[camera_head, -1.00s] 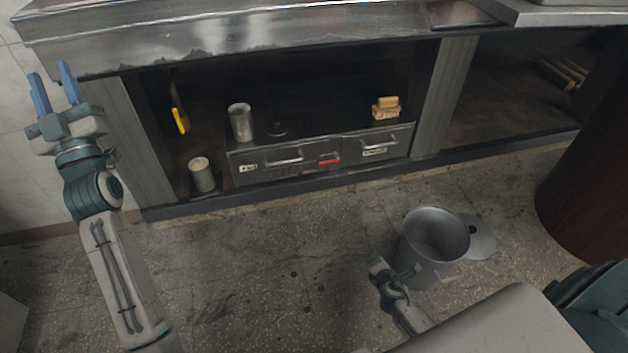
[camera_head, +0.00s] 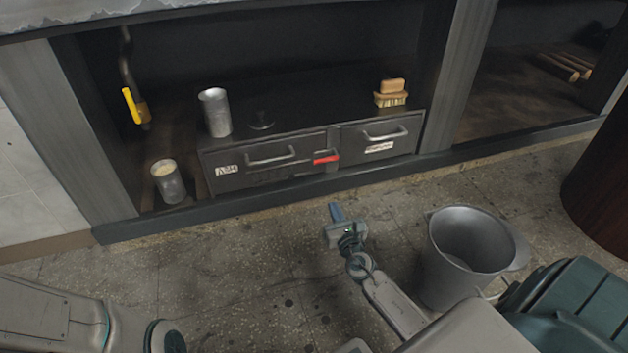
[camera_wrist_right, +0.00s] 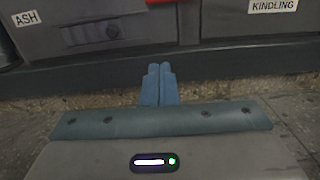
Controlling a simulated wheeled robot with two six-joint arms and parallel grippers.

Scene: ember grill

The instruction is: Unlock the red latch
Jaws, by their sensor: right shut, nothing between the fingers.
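The red latch (camera_head: 326,159) sits on the front of a dark metal drawer unit, between the left drawer (camera_head: 262,166) and the right drawer (camera_head: 385,140). Only a sliver of red shows at the top edge of the right wrist view (camera_wrist_right: 158,2). My right gripper (camera_head: 336,210) is shut and empty, in front of and below the latch, apart from it. Its blue fingertips (camera_wrist_right: 160,72) are together in the right wrist view, pointing toward the drawer fronts. My left gripper is out of view; only part of that arm shows at lower left.
The left drawer has an ASH label (camera_wrist_right: 26,18), the right a KINDLING label (camera_wrist_right: 273,6). A metal bucket (camera_head: 470,240) stands right of my right arm.

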